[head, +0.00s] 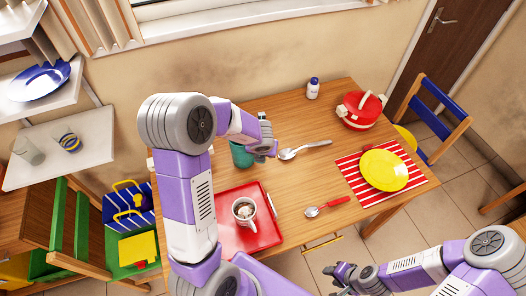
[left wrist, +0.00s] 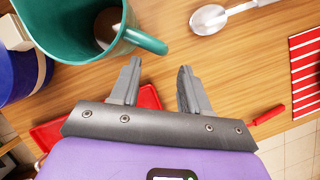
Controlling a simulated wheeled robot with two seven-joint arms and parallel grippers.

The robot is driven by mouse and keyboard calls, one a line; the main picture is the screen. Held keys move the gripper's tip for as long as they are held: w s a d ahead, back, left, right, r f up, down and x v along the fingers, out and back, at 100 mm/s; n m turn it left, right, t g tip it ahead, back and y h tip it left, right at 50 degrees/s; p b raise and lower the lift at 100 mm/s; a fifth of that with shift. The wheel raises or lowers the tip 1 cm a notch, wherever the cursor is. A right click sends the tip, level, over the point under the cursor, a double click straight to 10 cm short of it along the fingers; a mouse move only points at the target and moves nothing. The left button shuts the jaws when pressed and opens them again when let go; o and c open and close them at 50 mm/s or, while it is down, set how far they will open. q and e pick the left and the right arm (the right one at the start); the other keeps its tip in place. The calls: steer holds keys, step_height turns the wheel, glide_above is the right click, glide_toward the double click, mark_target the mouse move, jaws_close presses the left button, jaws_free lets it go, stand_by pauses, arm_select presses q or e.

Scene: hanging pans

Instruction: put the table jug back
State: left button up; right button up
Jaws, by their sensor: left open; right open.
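The teal jug (head: 241,156) stands on the wooden table, partly hidden behind my left arm. In the left wrist view the jug (left wrist: 75,30) is at the upper left, with its handle (left wrist: 147,41) pointing right. My left gripper (left wrist: 158,75) is open and empty, its fingertips just short of the handle and apart from it. In the head view the left gripper (head: 266,149) is beside the jug's right side. My right gripper (head: 343,276) is open and empty, low in front of the table.
A red tray (head: 262,238) with a mug (head: 243,211) lies in front of the jug. A large spoon (head: 305,149) lies to the right. A red pot (head: 362,109), white bottle (head: 312,88) and yellow plate (head: 384,169) on a striped mat stand farther right. Wall shelves (head: 95,140) are left.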

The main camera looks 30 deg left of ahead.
arm_select(q)
steer(key=p+v, duration=0.2)
steer(key=v, duration=0.5)
steer(key=shift+r, duration=0.1)
